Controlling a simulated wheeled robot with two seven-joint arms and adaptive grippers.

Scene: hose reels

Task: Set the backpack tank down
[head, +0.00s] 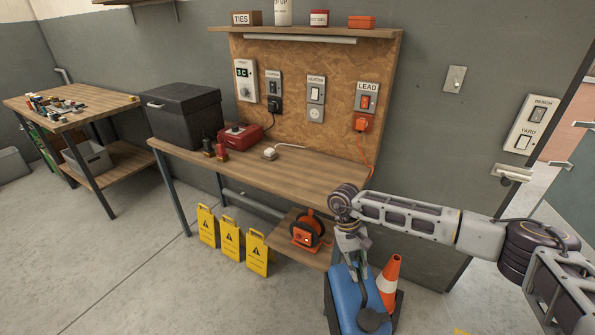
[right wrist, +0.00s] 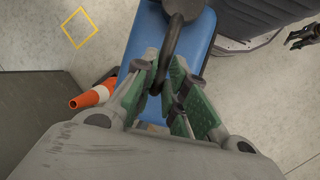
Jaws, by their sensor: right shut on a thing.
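The blue backpack tank (head: 346,297) is at the lower middle of the head view, below my right gripper (head: 352,245). In the right wrist view, the blue tank (right wrist: 202,48) lies behind the fingers of my right gripper (right wrist: 168,92). These fingers are shut on the tank's dark loop-shaped handle (right wrist: 172,45). The tank's lower end is cut off in the head view, so I cannot tell whether it touches the floor. My left gripper does not show in the head view. A small dark claw-like shape in the right wrist view may be it.
An orange-and-white cone (head: 390,280) stands close beside the tank. A yellow square outline (right wrist: 80,27) marks clear floor. An orange hose reel (head: 305,235) sits on the low shelf beneath the workbench (head: 320,172). Several yellow warning signs (head: 231,238) stand left of it.

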